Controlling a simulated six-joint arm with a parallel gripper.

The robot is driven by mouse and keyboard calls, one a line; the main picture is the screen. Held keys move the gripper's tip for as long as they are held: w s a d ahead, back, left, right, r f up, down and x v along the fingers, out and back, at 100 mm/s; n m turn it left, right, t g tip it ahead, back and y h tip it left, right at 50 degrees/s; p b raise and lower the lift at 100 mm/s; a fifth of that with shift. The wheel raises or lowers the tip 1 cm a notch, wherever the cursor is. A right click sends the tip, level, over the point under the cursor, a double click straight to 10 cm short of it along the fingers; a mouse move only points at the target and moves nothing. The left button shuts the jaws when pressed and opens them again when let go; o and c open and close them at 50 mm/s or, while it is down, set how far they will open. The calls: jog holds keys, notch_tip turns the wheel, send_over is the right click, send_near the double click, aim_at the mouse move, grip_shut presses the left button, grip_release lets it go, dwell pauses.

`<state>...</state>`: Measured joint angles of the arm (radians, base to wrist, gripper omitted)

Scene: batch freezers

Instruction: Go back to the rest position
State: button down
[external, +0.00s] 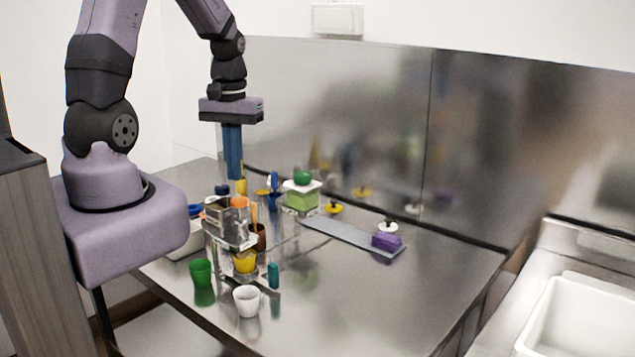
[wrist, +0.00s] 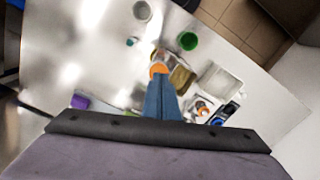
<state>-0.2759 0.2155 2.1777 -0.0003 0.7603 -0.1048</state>
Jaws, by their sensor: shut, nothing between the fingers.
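My gripper (external: 234,177) hangs from my arm with its blue fingers pointing down above the left back part of the steel table (external: 340,315). Its fingers are together and hold nothing. In the wrist view the shut fingers (wrist: 161,82) show from above, with an orange round top (wrist: 158,69) just beyond their tips. A yellow piece (external: 241,186) shows just below the fingertips in the external view; I cannot tell whether they touch.
Below stand a clear dispenser (external: 228,226), a green-filled container (external: 301,197), a green cup (external: 201,273) and a white cup (external: 246,301). A purple block (external: 387,241) lies on a grey strip (external: 345,232). The table's right front is clear. A steel wall stands behind.

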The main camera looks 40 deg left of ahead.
jog(key=s+d+f+m+b, duration=0.3)
jog(key=s+d+m+b, duration=0.1)
jog(key=s+d, duration=0.5)
jog(key=shift+s+f, duration=0.15)
jog(key=shift+s, duration=0.1)
